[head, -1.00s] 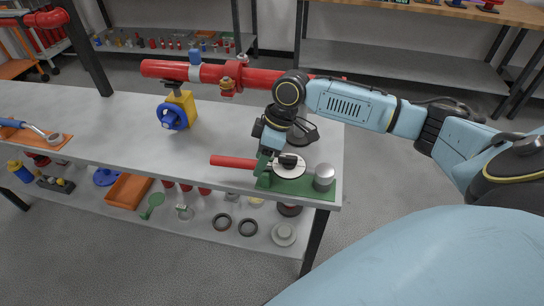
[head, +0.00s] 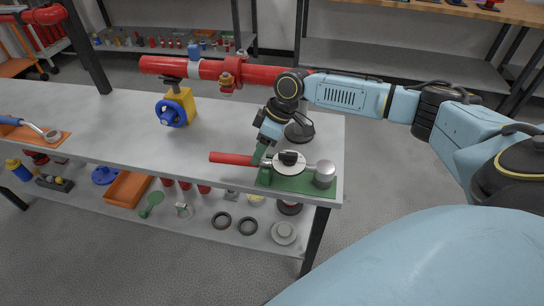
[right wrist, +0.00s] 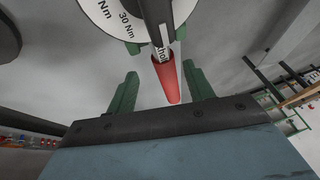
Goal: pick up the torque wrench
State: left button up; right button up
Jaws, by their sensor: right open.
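The torque wrench (head: 232,159) has a red handle and a round white dial, and lies at the front right of the bench on a green stand (head: 292,183). Its handle points left. In the right wrist view the red handle (right wrist: 168,82) and part of the dial (right wrist: 112,14), marked "30 Nm", show. My right gripper (head: 260,154) is above and beside the wrench, near where the handle meets the dial. Its green fingers (right wrist: 162,92) are open, with the handle showing between and beyond them; no contact is visible. My left gripper is not in view.
A blue-handled tool (head: 35,129) lies on an orange mat at the left. The lower shelf holds several parts. The bench middle is clear.

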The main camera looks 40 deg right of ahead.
jog(key=x, duration=0.4)
jog(key=shift+s+a+b, duration=0.15)
jog(key=shift+s+b, duration=0.15)
jog(key=shift+w+a+f, duration=0.1)
jog(key=shift+a+f, duration=0.05)
jog(key=shift+f, duration=0.1)
jog(key=c, duration=1.1)
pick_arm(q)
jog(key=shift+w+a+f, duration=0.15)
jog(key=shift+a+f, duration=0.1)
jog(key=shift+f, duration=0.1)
pick_arm(e)
jog(key=shift+r, duration=0.1)
grip_shut()
